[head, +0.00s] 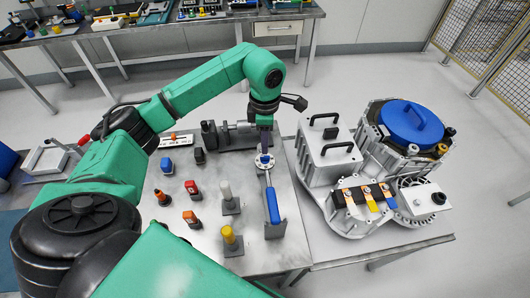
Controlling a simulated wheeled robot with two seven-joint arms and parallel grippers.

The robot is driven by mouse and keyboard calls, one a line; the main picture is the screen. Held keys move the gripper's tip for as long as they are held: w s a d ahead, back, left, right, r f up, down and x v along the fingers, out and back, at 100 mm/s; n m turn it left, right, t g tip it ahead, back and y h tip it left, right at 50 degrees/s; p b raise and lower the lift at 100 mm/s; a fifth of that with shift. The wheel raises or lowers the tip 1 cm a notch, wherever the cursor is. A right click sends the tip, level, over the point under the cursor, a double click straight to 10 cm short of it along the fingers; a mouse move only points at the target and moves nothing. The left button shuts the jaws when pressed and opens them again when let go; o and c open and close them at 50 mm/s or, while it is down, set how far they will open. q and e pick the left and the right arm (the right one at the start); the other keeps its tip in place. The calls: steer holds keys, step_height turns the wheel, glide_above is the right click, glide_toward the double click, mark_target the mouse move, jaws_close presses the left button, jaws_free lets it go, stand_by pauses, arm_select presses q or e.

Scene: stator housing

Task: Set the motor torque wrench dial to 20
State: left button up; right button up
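The torque wrench (272,206) has a blue handle and stands in a grey holder on the metal table. Its round silver head (262,168) is at the far end, with a small blue part on it. My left gripper (265,152) points down right above this head and seems to touch or nearly touch it. The fingers are too small and dark to tell whether they are open or shut. The dial's number cannot be read. My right gripper is out of view.
Several coloured tools on small stands, including a yellow-topped one (230,238), fill the table left of the wrench. A grey vise-like fixture (225,135) stands behind. The stator housing (370,160), with a blue lid (410,122), sits on the right.

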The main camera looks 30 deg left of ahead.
mark_target(265, 157)
arm_select(q)
steer(key=shift+w+a+f+b, duration=0.15)
steer(key=shift+f+b, duration=0.25)
steer(key=shift+f, duration=0.8)
steer(key=shift+s+d+f+b, duration=0.2)
steer(key=shift+s+f+b, duration=0.15)
steer(key=shift+f+b, duration=0.25)
steer(key=shift+w+f+b, duration=0.1)
steer(key=shift+f+b, duration=0.3)
steer(key=shift+f, duration=0.3)
steer(key=shift+w+a+r, duration=0.1)
steer(key=shift+f, duration=0.25)
steer(key=shift+r, duration=0.1)
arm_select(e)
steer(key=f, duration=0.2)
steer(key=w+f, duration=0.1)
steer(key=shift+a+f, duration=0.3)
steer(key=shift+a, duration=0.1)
